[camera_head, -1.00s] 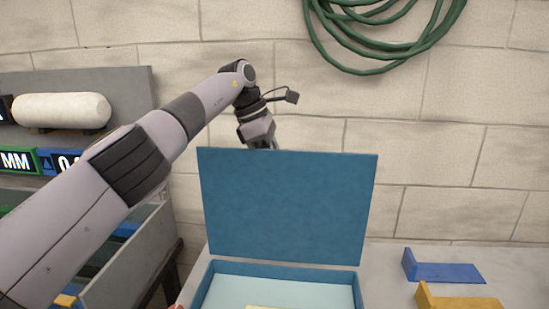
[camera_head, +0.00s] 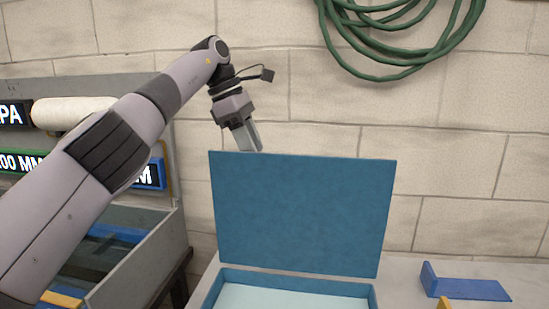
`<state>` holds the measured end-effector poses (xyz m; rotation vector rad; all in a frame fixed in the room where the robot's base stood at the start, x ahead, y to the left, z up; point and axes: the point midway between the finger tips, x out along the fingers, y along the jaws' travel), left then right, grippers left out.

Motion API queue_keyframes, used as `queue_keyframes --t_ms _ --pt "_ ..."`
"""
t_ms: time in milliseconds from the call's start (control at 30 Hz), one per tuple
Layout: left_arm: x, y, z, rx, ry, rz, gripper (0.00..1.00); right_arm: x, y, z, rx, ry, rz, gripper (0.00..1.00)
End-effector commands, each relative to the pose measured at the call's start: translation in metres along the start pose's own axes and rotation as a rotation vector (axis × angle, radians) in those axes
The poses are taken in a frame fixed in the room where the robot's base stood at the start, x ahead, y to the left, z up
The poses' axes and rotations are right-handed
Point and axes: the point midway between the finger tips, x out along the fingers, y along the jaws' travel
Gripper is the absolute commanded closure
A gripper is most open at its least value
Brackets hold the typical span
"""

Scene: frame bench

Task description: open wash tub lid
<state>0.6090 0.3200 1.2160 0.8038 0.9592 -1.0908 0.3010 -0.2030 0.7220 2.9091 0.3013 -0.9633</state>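The blue wash tub (camera_head: 243,274) stands on the bench, its lower part cut off by the bottom edge of the picture. Its lid (camera_head: 303,213) stands raised, close to upright, at the tub's back edge, and the pale inside (camera_head: 290,297) shows. My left gripper (camera_head: 248,150) is above the lid's top left corner, pointing down. Its fingertips end near the lid's top edge; I cannot tell whether they touch it or are behind it. The fingers look close together with no clear gap. My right gripper is not in view.
A grey bin (camera_head: 140,262) and a rack with a white roll (camera_head: 75,112) stand at left. A green hose (camera_head: 400,45) hangs on the wall.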

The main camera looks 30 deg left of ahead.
Motion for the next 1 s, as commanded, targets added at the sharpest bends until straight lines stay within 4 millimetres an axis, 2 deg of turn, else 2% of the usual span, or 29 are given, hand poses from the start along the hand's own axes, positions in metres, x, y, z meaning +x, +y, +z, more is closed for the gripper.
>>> queue_keyframes --t_ms 33,100,267,400,767,1000 --pt "-0.001 -0.001 -0.017 -0.009 0.006 0.000 0.60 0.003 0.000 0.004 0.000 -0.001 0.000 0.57" --pt "-0.006 -0.003 -0.028 -0.008 0.007 -0.002 0.60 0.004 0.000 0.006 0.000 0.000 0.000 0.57" --pt "-0.016 -0.007 -0.048 -0.009 0.007 -0.003 0.60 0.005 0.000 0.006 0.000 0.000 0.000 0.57" --pt "-0.020 -0.009 -0.056 -0.008 0.008 -0.004 0.60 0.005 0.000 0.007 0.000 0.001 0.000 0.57" --pt "-0.021 -0.009 -0.058 -0.007 0.008 -0.004 0.60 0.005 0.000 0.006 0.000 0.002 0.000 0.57" --pt "-0.022 -0.008 -0.049 -0.003 0.007 -0.004 0.60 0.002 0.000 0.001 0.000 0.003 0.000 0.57"
